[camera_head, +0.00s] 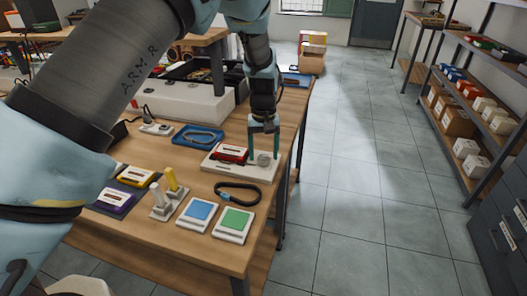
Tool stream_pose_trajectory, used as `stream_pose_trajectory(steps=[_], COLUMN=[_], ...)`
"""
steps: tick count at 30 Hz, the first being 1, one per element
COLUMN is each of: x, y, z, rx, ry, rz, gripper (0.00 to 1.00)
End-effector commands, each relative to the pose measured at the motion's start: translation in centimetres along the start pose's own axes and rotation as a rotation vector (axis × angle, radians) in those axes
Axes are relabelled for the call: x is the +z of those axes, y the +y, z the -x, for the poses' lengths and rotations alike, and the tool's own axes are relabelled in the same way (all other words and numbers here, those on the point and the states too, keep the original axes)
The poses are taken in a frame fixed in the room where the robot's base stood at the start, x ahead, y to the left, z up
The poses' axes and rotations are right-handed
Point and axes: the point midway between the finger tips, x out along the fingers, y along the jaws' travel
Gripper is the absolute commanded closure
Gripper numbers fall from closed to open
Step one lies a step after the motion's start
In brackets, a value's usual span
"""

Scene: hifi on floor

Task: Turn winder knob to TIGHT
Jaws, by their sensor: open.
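The winder is a white flat base (240,171) near the right edge of the wooden table. A red cassette (231,154) lies on its left part. The round grey knob (264,159) stands on its right part. My gripper (264,155) points down over the knob, its teal fingers apart on either side of it. I cannot tell whether the fingers touch the knob. Any TIGHT marking is too small to read.
A black looped band (238,193) lies just in front of the winder. Blue (197,213) and green (234,222) square pads, a yellow-topped stand (168,191), yellow (136,176) and purple (115,200) cassettes and a blue tray (198,136) are nearby. Open floor lies right.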

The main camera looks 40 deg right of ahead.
Motion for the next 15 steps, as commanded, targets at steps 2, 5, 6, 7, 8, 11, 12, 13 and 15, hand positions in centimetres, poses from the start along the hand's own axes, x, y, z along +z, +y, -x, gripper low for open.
stream_pose_trajectory(steps=[2,5,6,7,8,11,12,13,15], x=[0.01,-0.02,-0.02,-0.02,-0.02,-0.01,-0.01,-0.01,-0.01], y=[-0.03,-0.02,-0.02,-0.02,-0.02,-0.02,-0.01,-0.02,-0.02], z=[-0.54,-0.90,-0.97,-0.99,-1.00,-1.00,-1.00,-1.00,-0.99], rx=[0.000,0.000,0.000,0.000,0.000,0.000,0.000,0.000,0.000], ry=[-0.001,0.001,0.001,0.001,0.001,0.001,0.001,0.001,0.001], rz=[0.001,0.001,0.001,0.001,0.001,0.001,0.001,0.001,0.000], gripper=[0.26,0.26,0.26,0.26,0.26,0.26,0.26,0.28,0.36])
